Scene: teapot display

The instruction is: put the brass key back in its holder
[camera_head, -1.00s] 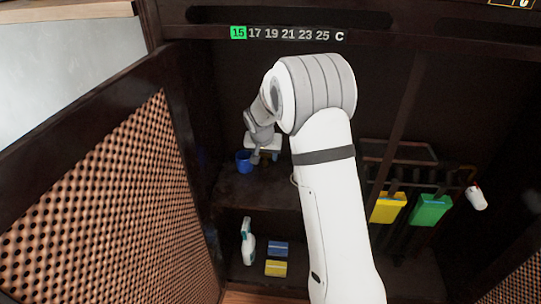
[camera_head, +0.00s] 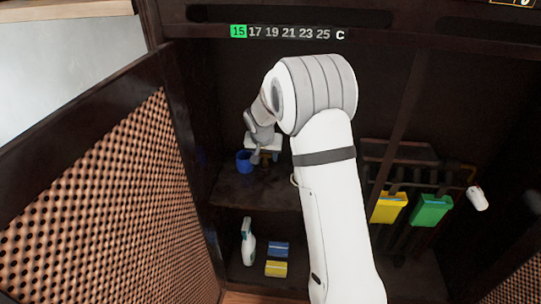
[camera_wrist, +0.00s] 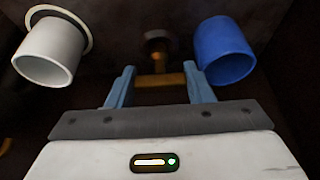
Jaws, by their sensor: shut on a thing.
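My gripper (camera_wrist: 159,84) has its two blue-grey fingers shut on the brass key (camera_wrist: 160,81), seen as an orange-brown bar across the gap. A short stem runs from the bar to a round brown piece (camera_wrist: 158,42); I cannot tell whether this is the key's end or its holder. In the head view my gripper (camera_head: 262,152) is over the upper shelf, partly hidden by my wrist. A blue cup (camera_wrist: 226,50) is close beside one finger, and a white cup (camera_wrist: 45,52) is on the other side. No separate holder is clear.
The blue cup (camera_head: 244,160) stands on the dark upper shelf (camera_head: 240,187). Below are a spray bottle (camera_head: 248,242) and blue (camera_head: 278,249) and yellow (camera_head: 276,268) blocks. Yellow (camera_head: 389,207) and green (camera_head: 432,209) items hang right. A perforated door (camera_head: 110,210) stands open left.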

